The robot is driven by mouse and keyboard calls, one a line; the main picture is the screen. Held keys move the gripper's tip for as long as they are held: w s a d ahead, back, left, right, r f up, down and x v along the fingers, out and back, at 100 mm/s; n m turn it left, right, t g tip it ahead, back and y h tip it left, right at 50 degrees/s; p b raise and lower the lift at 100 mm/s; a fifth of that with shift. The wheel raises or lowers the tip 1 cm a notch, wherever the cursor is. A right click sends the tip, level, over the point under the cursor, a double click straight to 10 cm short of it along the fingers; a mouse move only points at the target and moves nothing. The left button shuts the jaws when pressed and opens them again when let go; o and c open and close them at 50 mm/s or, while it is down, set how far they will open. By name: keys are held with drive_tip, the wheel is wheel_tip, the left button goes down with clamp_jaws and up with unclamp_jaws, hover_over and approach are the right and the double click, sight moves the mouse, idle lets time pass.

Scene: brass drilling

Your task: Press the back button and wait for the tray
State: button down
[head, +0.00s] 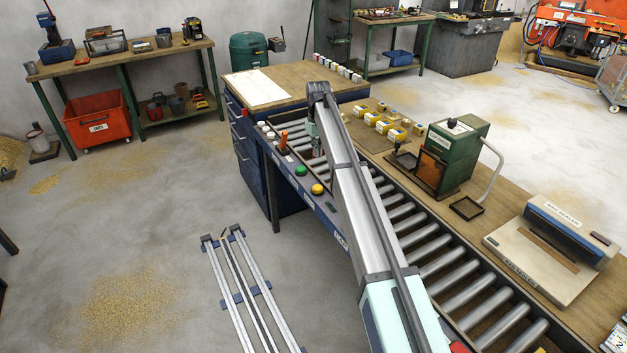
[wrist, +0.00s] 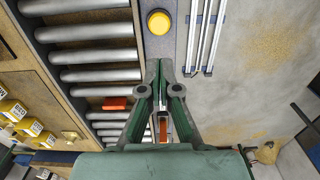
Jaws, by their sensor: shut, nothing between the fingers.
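A green button (head: 301,169) and a yellow button (head: 317,189) sit on the blue side rail of the roller conveyor (head: 420,243). In the wrist view the yellow button (wrist: 158,22) lies ahead of the fingertips; no green button shows there, and the fingers may cover it. My gripper (head: 317,147) is shut and empty. It points down near the rail, behind the green button in the head view. Its closed fingers (wrist: 159,62) show in the wrist view. Contact with a button cannot be told. No tray shows on the visible rollers; my arm hides part of them.
An orange upright piece (head: 283,140) stands by the rail. Yellow boxes (head: 385,126), a green machine (head: 452,155) and a sealer (head: 550,245) stand on the bench right of the conveyor. Metal rails (head: 240,285) lie on the floor, otherwise open at left.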

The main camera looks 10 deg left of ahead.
sight(317, 187)
drive_tip(key=shift+f, duration=0.1)
wheel_tip(317, 187, down, 13)
drive_tip(key=p, duration=0.5)
drive_tip(key=shift+f, duration=0.45)
